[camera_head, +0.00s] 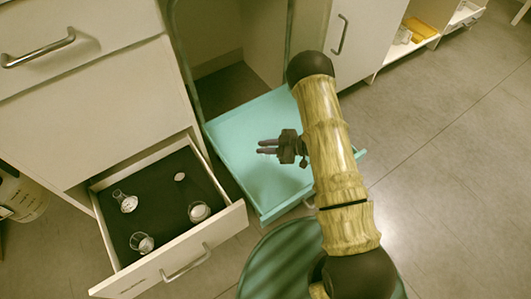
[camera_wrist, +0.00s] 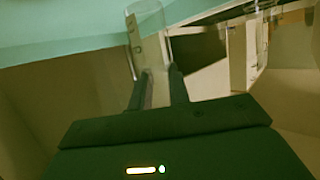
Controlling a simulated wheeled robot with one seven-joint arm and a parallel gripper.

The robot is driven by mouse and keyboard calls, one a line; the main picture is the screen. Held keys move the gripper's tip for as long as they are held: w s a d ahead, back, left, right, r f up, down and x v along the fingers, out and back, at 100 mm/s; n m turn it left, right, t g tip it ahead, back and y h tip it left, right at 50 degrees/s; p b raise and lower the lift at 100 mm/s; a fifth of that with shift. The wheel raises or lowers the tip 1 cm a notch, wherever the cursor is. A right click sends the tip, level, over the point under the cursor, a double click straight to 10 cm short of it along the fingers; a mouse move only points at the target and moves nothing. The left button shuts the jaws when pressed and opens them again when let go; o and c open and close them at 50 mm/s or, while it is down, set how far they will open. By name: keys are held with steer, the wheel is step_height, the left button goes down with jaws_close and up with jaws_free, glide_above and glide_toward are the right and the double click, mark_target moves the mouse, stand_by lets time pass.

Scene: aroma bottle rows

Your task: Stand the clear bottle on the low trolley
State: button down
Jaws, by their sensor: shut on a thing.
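My gripper (camera_head: 262,147) is over the low turquoise trolley (camera_head: 285,190) in the head view, with its fingers pointing left. In the wrist view, my gripper (camera_wrist: 155,88) is shut on the clear bottle (camera_wrist: 150,32), whose see-through body extends beyond the fingertips. The bottle cannot be made out against the trolley in the head view. The turquoise surface (camera_wrist: 60,52) also shows in the wrist view. I cannot tell how high the bottle is above the trolley or whether it touches it.
An open drawer (camera_head: 165,215) left of the trolley holds a flask (camera_head: 125,201), two glass vessels (camera_head: 199,211) (camera_head: 142,243) and a small round item (camera_head: 179,177). White cabinets stand behind. The trolley's visible deck looks clear. Open floor (camera_head: 450,170) lies to the right.

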steer(key=shift+f+b, duration=1.2)
steer(key=shift+f, duration=0.65)
steer(key=shift+f, duration=0.15)
steer(key=c, duration=1.3)
jaws_free()
steer(key=shift+d+r, duration=0.1)
steer(key=shift+r, duration=0.15)
steer(key=p+v, duration=0.4)
steer(key=v, duration=0.3)
steer(key=shift+s+d, duration=0.1)
steer(key=shift+d, duration=0.05)
